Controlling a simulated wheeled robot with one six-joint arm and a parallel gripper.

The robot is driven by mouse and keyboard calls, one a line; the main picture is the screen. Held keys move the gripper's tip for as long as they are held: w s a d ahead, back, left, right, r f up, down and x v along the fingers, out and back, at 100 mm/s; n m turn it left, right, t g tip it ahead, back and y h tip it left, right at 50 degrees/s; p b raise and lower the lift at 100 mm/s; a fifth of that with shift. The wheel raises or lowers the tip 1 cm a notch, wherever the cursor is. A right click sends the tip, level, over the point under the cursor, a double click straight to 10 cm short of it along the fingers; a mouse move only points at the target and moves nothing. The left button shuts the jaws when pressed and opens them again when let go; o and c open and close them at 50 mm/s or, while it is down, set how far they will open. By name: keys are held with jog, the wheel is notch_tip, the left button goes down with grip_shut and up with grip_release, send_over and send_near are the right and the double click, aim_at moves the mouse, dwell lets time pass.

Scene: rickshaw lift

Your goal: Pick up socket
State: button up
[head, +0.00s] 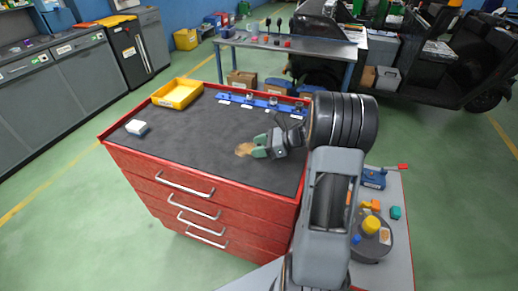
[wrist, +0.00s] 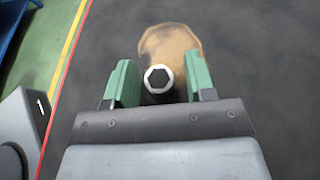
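The socket (wrist: 158,79) shows in the wrist view as a pale ring with a dark hexagonal opening facing the camera. It sits between the two green fingers of my gripper (wrist: 160,82), with a small gap on each side. The gripper is open. In the head view my gripper (head: 262,149) is low over the dark mat on top of the red cabinet. I cannot make out the socket in the head view, and its lower part is hidden in the wrist view.
A brown patch (wrist: 170,45) lies on the dark mat (head: 200,135) beyond the socket. A cart with several coloured items stands at the right.

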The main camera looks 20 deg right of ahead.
jog(key=c, duration=0.8)
jog(key=shift+r, duration=0.1)
jog(key=shift+c, duration=0.3)
